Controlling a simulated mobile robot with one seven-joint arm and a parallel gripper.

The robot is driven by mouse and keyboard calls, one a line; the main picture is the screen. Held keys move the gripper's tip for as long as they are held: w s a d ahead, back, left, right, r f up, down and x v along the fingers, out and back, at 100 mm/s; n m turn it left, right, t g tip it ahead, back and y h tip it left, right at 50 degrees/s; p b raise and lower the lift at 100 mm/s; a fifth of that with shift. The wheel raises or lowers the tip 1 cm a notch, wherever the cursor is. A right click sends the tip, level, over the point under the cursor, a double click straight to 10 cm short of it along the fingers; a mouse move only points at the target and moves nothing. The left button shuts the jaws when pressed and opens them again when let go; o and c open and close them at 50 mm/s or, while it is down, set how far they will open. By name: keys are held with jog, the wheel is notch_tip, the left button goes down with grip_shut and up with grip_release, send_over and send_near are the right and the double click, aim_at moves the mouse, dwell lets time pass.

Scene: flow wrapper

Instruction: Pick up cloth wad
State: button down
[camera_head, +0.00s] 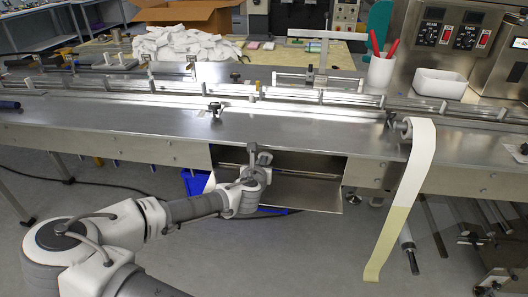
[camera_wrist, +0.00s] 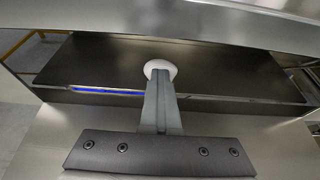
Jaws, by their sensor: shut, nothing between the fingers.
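A small white rounded thing (camera_wrist: 160,67), likely the cloth wad, shows in the wrist view just past my fingertips, against the dark surface of the open bay under the machine. The fingers hide its lower part, and I cannot tell whether they touch it. I cannot make it out in the head view. My gripper (camera_wrist: 160,88) is shut, with nothing between its fingers. In the head view my gripper (camera_head: 258,155) is at the front of the open bay, below the table edge.
The steel bay (camera_head: 315,190) opens beneath the long steel table (camera_head: 150,118). The table's front edge runs just above my gripper. A blue crate (camera_head: 196,182) stands on the floor behind my arm. A paper strip (camera_head: 411,180) hangs at the right.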

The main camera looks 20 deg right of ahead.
jog(key=shift+w+a+f, duration=0.2)
jog(key=shift+a, duration=0.15)
jog(key=shift+r+p, duration=0.75)
jog(key=shift+p, duration=0.1)
jog(key=shift+d, duration=0.1)
jog(key=shift+w, duration=0.15)
